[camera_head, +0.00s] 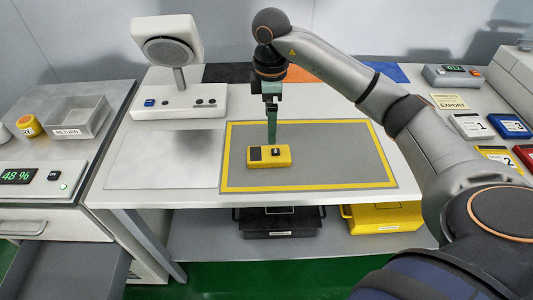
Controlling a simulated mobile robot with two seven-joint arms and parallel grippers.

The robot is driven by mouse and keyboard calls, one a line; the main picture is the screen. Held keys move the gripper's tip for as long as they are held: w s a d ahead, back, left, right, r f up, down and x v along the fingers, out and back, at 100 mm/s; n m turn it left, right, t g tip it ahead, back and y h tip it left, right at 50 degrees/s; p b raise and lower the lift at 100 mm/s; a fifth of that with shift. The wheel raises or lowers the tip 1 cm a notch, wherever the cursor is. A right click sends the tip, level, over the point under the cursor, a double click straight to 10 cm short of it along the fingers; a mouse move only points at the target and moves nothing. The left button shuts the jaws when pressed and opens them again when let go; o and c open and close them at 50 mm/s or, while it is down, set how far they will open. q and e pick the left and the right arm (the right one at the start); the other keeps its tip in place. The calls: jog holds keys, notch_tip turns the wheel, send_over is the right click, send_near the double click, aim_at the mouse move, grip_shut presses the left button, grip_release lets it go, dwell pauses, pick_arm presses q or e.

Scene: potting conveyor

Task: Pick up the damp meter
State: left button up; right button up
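The damp meter, as I take it, is a yellow box-shaped device (256,160) with a dark panel and a small dark knob on top. It lies flat on the grey mat with the yellow border (340,183), left of the mat's middle. My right gripper (272,141) points straight down at the meter's far edge. Its fingers are seen edge-on, so I cannot tell whether they are open or shut, or whether they touch the meter. My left gripper is not in view.
A white stand with a round head (167,50) is at the back left. A RETURN tray (78,118) and a console reading 48% (38,178) are on the left bench. Numbered boxes (472,126) are on the right. The mat's right half is clear.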

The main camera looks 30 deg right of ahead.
aim_at(269, 153)
notch_tip(269, 153, down, 11)
jog(key=shift+w+a+p, duration=0.1)
jog(key=shift+p, duration=0.25)
jog(key=c, duration=1.3)
jog(key=shift+r, duration=0.1)
